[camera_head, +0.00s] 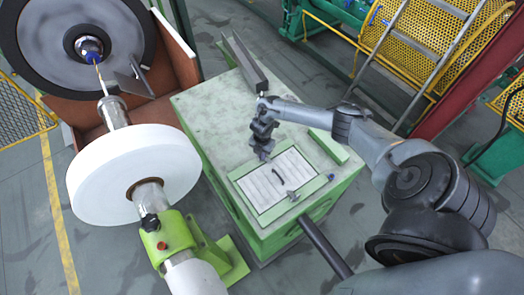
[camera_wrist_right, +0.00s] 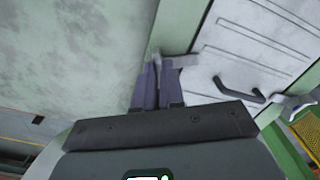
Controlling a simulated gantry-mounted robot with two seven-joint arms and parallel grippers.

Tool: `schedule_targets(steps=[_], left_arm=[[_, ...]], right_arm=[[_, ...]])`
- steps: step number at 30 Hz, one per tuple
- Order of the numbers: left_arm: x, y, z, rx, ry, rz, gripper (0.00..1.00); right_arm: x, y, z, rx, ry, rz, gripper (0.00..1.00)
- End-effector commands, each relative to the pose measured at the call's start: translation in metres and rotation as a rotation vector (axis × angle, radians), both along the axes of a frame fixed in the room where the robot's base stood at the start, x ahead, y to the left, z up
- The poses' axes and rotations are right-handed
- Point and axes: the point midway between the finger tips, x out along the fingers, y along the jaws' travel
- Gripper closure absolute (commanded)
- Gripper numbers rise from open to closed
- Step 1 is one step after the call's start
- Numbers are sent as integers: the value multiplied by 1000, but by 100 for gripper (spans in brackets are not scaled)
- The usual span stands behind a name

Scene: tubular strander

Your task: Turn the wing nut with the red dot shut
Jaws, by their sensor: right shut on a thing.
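One wing sticks out to the right over the panel's edge. I cannot make out a red dot on it. A second wing nut (camera_wrist_right: 292,106) shows at the panel's opposite side in the right wrist view, and is small in the head view (camera_head: 330,177). My left gripper is out of view.
A dark curved handle (camera_head: 279,175) rises from the hatch panel (camera_wrist_right: 250,50). A grey metal channel (camera_head: 243,63) lies at the back of the cabinet top (camera_head: 205,108). A white reel (camera_head: 100,178) on a shaft stands left. The cabinet top beside my gripper is clear.

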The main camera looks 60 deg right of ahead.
Motion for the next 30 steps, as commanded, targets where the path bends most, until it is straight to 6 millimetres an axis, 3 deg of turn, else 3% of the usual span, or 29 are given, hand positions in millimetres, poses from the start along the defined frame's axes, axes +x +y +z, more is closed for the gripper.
schedule_targets(steps=[15,30], left_arm=[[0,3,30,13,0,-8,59],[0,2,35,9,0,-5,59]], right_arm=[[0,0,2,1,1,-390,100],[0,0,1,1,0,-493,100]])
